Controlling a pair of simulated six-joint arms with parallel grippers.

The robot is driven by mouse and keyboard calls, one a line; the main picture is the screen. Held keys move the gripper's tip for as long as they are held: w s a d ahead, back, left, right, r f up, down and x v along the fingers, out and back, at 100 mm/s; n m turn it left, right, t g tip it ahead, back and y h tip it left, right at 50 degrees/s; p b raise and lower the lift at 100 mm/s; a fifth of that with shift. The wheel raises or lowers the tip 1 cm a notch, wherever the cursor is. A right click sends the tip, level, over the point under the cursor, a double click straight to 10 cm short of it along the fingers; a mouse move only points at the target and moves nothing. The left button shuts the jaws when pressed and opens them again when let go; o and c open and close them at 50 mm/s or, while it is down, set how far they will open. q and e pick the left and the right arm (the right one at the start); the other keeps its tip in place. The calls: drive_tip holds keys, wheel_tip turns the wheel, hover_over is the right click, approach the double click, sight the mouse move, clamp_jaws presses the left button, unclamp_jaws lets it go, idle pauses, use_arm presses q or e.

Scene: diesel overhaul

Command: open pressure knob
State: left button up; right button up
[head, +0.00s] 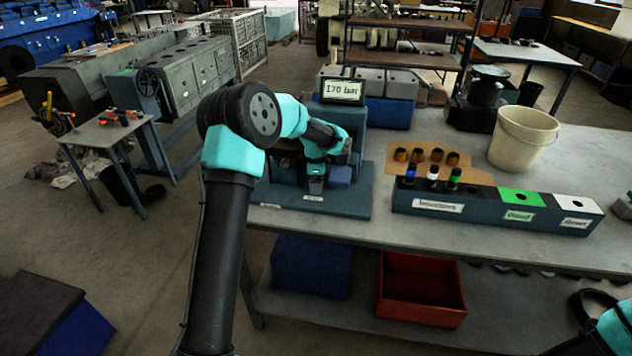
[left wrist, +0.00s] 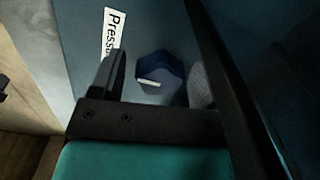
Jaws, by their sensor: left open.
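The pressure knob (left wrist: 160,70) is dark blue with a white mark, on a blue-grey panel, beside a white label starting "Press" in the left wrist view. My left gripper (left wrist: 156,76) is open, with one finger on each side of the knob. I cannot tell whether the fingers touch it. In the head view the test stand (head: 345,200) is on the bench, partly hidden behind my left wrist, which also hides the knob. Its display (head: 342,91) reads 170 bar. Part of my right arm shows at the lower right; its gripper is out of view.
A rack (head: 375,200) labelled "Injectors" stands right of the stand, holding several injectors, with green and white sections at its right end. Behind it are a brown mat (head: 393,168) with several small cups and a cream bucket (head: 522,138). A red bin (head: 421,290) is below the bench.

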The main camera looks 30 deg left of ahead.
use_arm(q)
drive_tip(key=shift+c, duration=0.2)
drive_tip(key=c, duration=0.9)
drive_tip(key=shift+o, duration=0.2)
drive_tip(key=shift+n, duration=3)
drive_tip(key=o, duration=0.9)
